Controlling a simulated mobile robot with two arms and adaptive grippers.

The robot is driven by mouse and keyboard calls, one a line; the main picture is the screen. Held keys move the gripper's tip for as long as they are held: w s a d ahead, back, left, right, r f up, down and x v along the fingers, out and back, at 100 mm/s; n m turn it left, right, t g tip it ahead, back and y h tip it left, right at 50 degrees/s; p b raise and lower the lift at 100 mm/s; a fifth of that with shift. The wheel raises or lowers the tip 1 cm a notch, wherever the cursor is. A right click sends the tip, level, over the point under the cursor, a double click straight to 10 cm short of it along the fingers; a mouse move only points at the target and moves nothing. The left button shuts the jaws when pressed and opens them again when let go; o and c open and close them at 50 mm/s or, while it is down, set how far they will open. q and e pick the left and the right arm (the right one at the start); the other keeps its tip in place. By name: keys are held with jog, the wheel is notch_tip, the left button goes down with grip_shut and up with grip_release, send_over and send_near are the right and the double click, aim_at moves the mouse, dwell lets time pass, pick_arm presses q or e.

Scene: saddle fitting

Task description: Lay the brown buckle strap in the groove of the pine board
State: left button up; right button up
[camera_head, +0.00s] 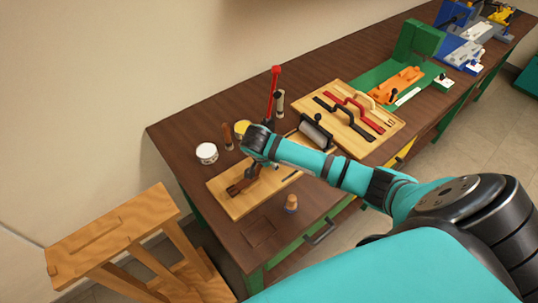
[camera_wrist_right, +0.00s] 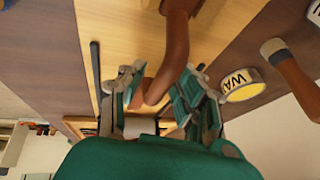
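The pine board (camera_head: 222,206) lies on the near left part of the dark workbench, and it also shows in the right wrist view (camera_wrist_right: 125,30). The brown strap (camera_head: 237,189) is at this board; in the right wrist view (camera_wrist_right: 178,45) it is a curved brown band. My right gripper (camera_head: 252,172) is low over the board. In its wrist view the fingers (camera_wrist_right: 157,98) stand on both sides of the strap's near end. Whether they press on it is unclear. A dark narrow line (camera_wrist_right: 95,75) runs along the board. The strap's buckle is hidden. My left gripper is out of view.
A board with several handles (camera_head: 383,139) lies to the right. A wooden stand (camera_head: 115,226) is at left.

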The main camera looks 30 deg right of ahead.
jog(key=b+v, duration=0.1)
jog(key=v, duration=1.1)
